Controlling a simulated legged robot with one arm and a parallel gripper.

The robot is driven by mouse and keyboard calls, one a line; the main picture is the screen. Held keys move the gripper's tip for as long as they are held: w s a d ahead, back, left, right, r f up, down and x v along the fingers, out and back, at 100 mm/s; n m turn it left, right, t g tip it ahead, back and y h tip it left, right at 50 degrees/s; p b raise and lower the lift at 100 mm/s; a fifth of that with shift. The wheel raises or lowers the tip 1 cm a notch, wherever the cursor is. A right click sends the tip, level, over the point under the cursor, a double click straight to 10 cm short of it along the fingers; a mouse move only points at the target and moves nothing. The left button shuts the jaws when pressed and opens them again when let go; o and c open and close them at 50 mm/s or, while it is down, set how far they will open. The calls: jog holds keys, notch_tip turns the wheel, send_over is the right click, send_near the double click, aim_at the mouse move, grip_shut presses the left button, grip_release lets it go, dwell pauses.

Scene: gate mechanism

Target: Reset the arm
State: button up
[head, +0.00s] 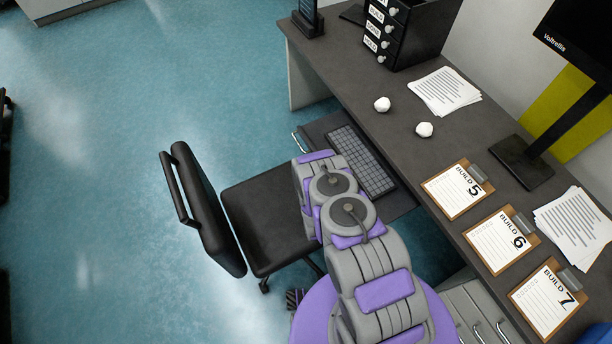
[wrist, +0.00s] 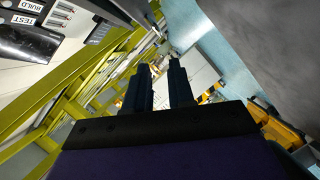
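My arm (head: 355,235), grey and purple, is folded in the lower middle of the head view, beside the desk and over part of the office chair. My gripper (wrist: 163,82) shows in the wrist view with its two dark fingers apart and nothing between them. In the head view the fingers cannot be made out. The gripper touches nothing that I can see.
A black chair (head: 265,225) stands left of my arm. Yellow framework (wrist: 60,105) and a panel labelled BUILD and TEST (wrist: 30,40) show in the wrist view. Blue floor at left is open.

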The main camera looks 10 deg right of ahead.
dwell(0.4)
jog(key=w+a+r+m+g, duration=0.1)
jog(key=w+r+m+g, duration=0.1)
jog(key=w+r, duration=0.3)
jog(key=w+r+m+g, duration=0.2)
jog(key=w+r, duration=0.1)
jog(key=r, duration=0.4)
jog(key=s+d+r+m+g, duration=0.1)
jog(key=s+r+g, duration=0.15)
jog(key=r, duration=0.65)
jog(key=s+r+m+g, duration=0.15)
jog(key=s+r, duration=0.25)
jog(key=r, duration=0.4)
jog(key=s+d+r+m+g, duration=0.2)
jog(key=s+d+r+g, duration=0.15)
jog(key=s+r, duration=1.1)
jog(key=s+d+r+m+g, duration=0.1)
jog(key=s+r, duration=0.3)
jog(key=s, duration=1)
jog(key=s+d+r+m+g, duration=0.2)
jog(key=s+r+g, duration=0.2)
jog(key=s, duration=1)
jog(key=shift+s+m+g+h, duration=0.3)
jog(key=shift+m+g+h, duration=0.05)
jog(key=shift+h, duration=0.05)
